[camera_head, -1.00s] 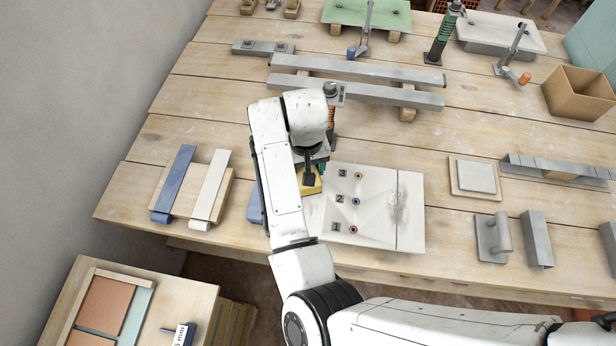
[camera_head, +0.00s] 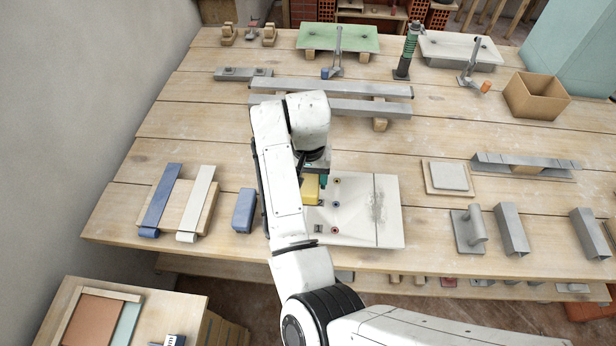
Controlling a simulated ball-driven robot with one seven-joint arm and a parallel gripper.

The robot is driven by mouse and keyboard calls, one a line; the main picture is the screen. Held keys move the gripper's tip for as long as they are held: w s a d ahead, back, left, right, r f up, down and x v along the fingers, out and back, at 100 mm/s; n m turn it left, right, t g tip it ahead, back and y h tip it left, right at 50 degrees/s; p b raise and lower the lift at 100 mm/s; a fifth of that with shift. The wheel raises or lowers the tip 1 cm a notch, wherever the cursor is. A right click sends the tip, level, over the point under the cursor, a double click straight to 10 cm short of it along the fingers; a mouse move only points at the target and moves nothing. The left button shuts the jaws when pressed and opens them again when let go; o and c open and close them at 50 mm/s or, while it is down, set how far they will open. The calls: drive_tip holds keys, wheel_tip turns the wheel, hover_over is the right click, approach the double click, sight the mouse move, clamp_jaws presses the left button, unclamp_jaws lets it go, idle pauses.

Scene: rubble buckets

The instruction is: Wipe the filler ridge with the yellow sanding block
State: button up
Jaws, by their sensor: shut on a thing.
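The yellow sanding block (camera_head: 310,191) is in my gripper (camera_head: 319,181), whose fingers are largely hidden by my arm. The block is over the upper left part of a white panel (camera_head: 352,230); I cannot tell whether it touches the panel. The panel has a column of small coloured rings and a grey, rough-looking patch (camera_head: 377,207) beside a thin dark line on its right side. I cannot tell for sure which mark is the filler ridge. My arm covers the panel's left edge.
A blue block (camera_head: 243,210) stands left of my arm. A board with blue and white strips (camera_head: 181,204) lies farther left. Metal bars (camera_head: 345,106) lie behind the panel. A small grey plate on a wooden base (camera_head: 447,177) and a grey float (camera_head: 468,230) stand to the right.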

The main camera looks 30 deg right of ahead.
wheel_tip(320, 180, down, 7)
drive_tip(key=b, duration=0.3)
drive_tip(key=shift+r, duration=0.2)
drive_tip(key=shift+s+a+f, duration=0.1)
drive_tip(key=shift+s+a+r+p, duration=0.2)
drive_tip(key=shift+s+a+p, duration=0.5)
drive_tip(key=shift+p, duration=0.5)
drive_tip(key=shift+s+a+f+p, duration=0.1)
drive_tip(key=shift+s+a+p, duration=0.1)
drive_tip(key=shift+s, duration=0.15)
drive_tip(key=shift+s+a+f+p, duration=0.1)
drive_tip(key=shift+s+p, duration=0.05)
drive_tip(key=shift+s, duration=0.15)
drive_tip(key=shift+d+r, duration=0.1)
drive_tip(key=shift+f, duration=0.65)
drive_tip(key=shift+w, duration=0.1)
drive_tip(key=shift+w+d+f+b, duration=0.15)
drive_tip(key=shift+w+d+b, duration=0.2)
drive_tip(key=shift+w+d, duration=0.25)
drive_tip(key=shift+w+d+f+b, duration=0.1)
drive_tip(key=shift+w+d+b, duration=0.25)
drive_tip(key=shift+w, duration=0.35)
drive_tip(key=shift+d, duration=0.1)
